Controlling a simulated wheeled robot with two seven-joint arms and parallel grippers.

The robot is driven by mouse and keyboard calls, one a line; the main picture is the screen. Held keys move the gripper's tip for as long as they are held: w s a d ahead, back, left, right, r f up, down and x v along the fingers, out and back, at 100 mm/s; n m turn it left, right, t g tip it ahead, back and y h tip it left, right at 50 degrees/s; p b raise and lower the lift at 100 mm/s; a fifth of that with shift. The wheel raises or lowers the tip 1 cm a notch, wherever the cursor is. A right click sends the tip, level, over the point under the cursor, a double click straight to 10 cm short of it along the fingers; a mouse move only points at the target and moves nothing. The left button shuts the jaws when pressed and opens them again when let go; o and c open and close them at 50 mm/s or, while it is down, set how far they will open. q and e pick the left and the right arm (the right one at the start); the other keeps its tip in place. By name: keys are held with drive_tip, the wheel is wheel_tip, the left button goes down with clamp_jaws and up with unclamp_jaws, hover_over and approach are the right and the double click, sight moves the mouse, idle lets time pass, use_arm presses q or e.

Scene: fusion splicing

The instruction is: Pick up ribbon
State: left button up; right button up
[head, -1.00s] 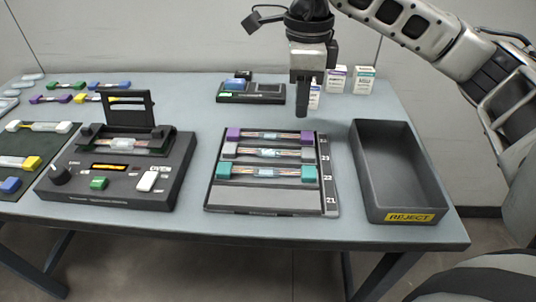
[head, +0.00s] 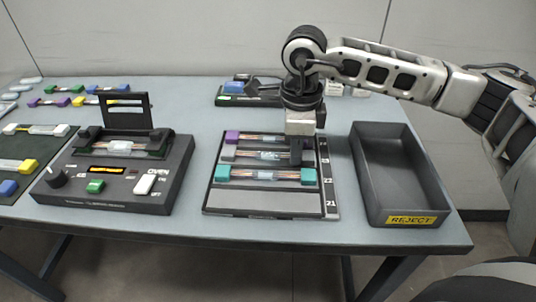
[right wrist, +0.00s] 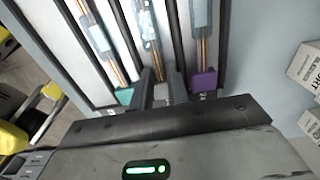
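Three ribbons with clear sleeves lie in a slotted tray (head: 262,201) in the head view. The far one has purple ends (head: 232,137), the middle one grey ends (head: 228,153), and the near one teal ends (head: 222,174). My right gripper (head: 297,160) is down at the tray's right side. In the right wrist view its fingers (right wrist: 161,90) stand apart on either side of the grey end (right wrist: 160,92); whether they touch it is unclear. The teal end (right wrist: 124,95) and purple end (right wrist: 204,82) lie outside the fingers. My left gripper is out of view.
A black reject bin (head: 374,205) stands right of the tray. An oven device (head: 120,180) with a raised lid stands left. A black device (head: 236,98) and white boxes (right wrist: 308,68) are behind. More ribbons lie on the far left.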

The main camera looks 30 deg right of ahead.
clamp_jaws()
drive_tip(key=shift+r, duration=0.1)
